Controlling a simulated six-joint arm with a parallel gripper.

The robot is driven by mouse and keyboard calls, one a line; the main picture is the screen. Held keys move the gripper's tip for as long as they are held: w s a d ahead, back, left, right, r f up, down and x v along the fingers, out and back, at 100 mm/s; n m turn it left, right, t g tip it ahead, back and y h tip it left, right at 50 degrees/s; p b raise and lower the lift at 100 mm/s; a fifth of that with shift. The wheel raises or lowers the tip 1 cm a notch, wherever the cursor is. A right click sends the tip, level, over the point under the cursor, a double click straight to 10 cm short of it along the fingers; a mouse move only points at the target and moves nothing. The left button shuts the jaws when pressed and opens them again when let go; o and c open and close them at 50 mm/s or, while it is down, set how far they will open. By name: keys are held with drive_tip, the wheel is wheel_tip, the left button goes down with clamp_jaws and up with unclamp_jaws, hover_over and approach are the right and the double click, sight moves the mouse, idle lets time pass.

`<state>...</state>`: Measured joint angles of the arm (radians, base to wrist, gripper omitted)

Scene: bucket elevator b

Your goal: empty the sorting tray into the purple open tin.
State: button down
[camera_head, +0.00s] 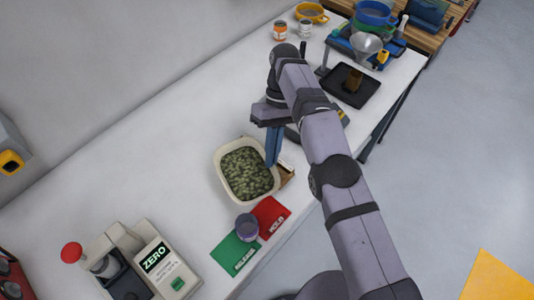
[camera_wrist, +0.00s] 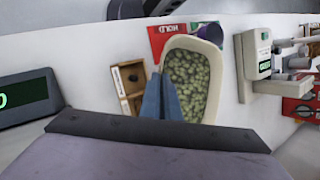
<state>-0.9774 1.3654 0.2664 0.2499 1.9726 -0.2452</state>
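The sorting tray (camera_head: 219,169) is a cream oval tub filled with green pellets. It also shows in the wrist view (camera_wrist: 217,62). My gripper (camera_head: 272,162) points down at the tray's right rim in the head view. In the wrist view its two blue fingers (camera_wrist: 161,82) are close together at the tray's left rim, one to each side of it, and look shut on it. I cannot tell whether the tray touches the table. The purple open tin (camera_head: 246,226) stands upright in front of the tray, where the green and red mats meet.
A green mat (camera_head: 231,256) and a red mat (camera_head: 272,215) lie near the table's front edge. A small wooden box (camera_wrist: 130,78) is beside the tray. A black tray (camera_head: 366,92) is farther back.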

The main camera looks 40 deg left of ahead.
drive_tip(key=w+d+n+t+h+p, duration=0.1)
drive_tip(key=w+d+n+p, duration=0.2)
drive_tip(key=w+d, duration=0.3)
drive_tip(key=shift+w+d+f+n+t+h, duration=0.3)
drive_tip(key=shift+w+f+n+h, duration=0.15)
drive_tip(key=shift+n, duration=0.35)
drive_tip(key=shift+w+d, duration=0.15)
drive_tip(key=shift+w, duration=0.05)
idle(0.7)
drive_tip(key=shift+s+r+p, duration=0.15)
drive_tip(key=shift+r+p, duration=0.1)
drive_tip(key=shift+p, duration=0.75)
drive_tip(key=shift+s+r+t+p, duration=0.2)
drive_tip(key=shift+r+t+p, duration=0.1)
drive_tip(key=shift+p, duration=0.5)
drive_tip(key=shift+s+r+p, duration=0.2)
drive_tip(key=shift+p, duration=0.55)
